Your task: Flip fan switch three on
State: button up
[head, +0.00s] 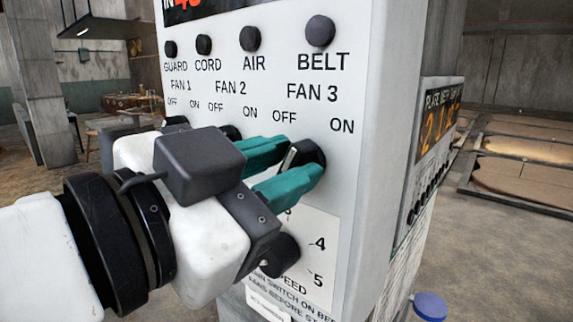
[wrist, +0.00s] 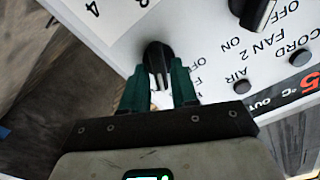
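The fan 3 switch (head: 308,152) is a black rotary knob below the FAN 3 label on the white panel, between the printed OFF and ON. My gripper (head: 285,164) reaches it from the left with two teal fingers, and the near finger covers its lower part. In the wrist view the same knob (wrist: 158,58) is just beyond the fingertips of my gripper (wrist: 158,78). The fingers are apart, with the knob's ridge between their tips. I cannot tell whether they touch it. The ridge's exact setting is unclear.
The fan 2 switch (wrist: 252,12) is close by. A speed dial (head: 283,254) sits below my gripper. Round black buttons (head: 320,31) line the panel above. A second display box (head: 440,135) stands at right.

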grip_shut()
jog(key=shift+f+b, duration=0.1)
jog(key=shift+b, duration=0.2)
jog(key=m+b, duration=0.2)
jog(key=b, duration=0.2)
jog(key=shift+m+b, duration=0.3)
jog(key=shift+m, duration=0.1)
jog(key=shift+o, duration=1.4)
grip_release()
